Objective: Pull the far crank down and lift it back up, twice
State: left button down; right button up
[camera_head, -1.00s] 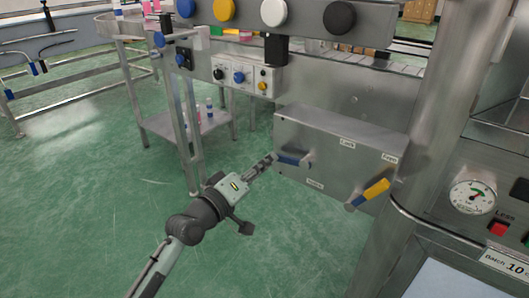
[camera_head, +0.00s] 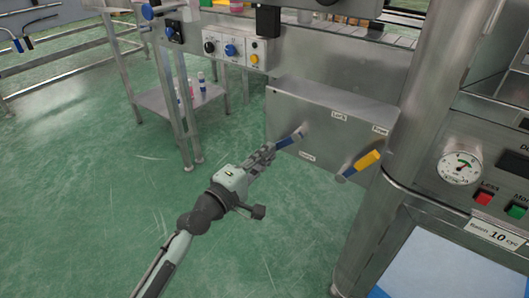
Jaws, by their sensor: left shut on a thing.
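The far crank has a blue handle (camera_head: 287,140) and sits on the front of a grey metal box (camera_head: 325,155) at the middle of the view. Its handle slopes down to the left from its pivot. My left gripper (camera_head: 271,150) is shut on the outer end of this handle, and its fingers cover that end. My right gripper is not in view.
A steel column (camera_head: 425,100) and a panel with a gauge (camera_head: 460,167) stand to the right. A control box with knobs (camera_head: 231,48) is above. A steel trolley (camera_head: 160,98) with bottles stands behind. Green floor is clear around my left arm.

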pick_arm(q)
jog(key=shift+d+f, duration=0.1)
jog(key=shift+f, duration=0.05)
jog(key=c, duration=1.5)
grip_release()
jog(key=shift+o, duration=0.2)
jog(key=shift+s, duration=0.1)
jog(key=v, duration=1.2)
jog(key=shift+c, duration=0.6)
